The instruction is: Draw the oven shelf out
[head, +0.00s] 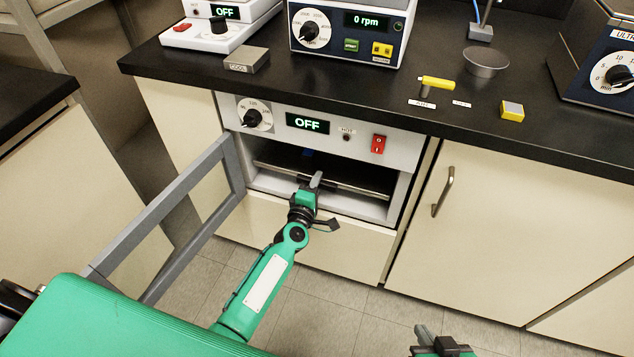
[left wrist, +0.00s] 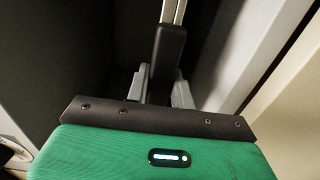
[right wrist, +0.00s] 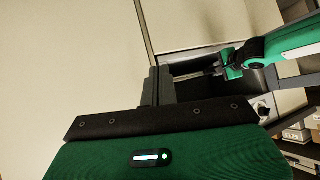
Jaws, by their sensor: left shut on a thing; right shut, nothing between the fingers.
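The oven (head: 400,150) is built in under the bench, and its grey framed door (head: 165,215) stands swung open to the left. The shelf (head: 355,186) shows inside the oven as a dark plate with a pale front edge. My left gripper (head: 314,184) is at the oven mouth, shut on the dark shelf handle (left wrist: 168,50), which is between its fingers in the left wrist view. The gripper hides part of the shelf's front. My right gripper (head: 430,335) is low at the bottom of the head view, shut and empty, away from the oven; its fingers show in the right wrist view (right wrist: 156,85).
The oven panel has a dial (head: 252,117), an OFF display (head: 307,123) and a red switch (head: 378,144). The black bench top (head: 300,85) overhangs above. A cupboard with a handle (head: 443,190) is to the right. The floor (head: 330,320) before the oven is clear.

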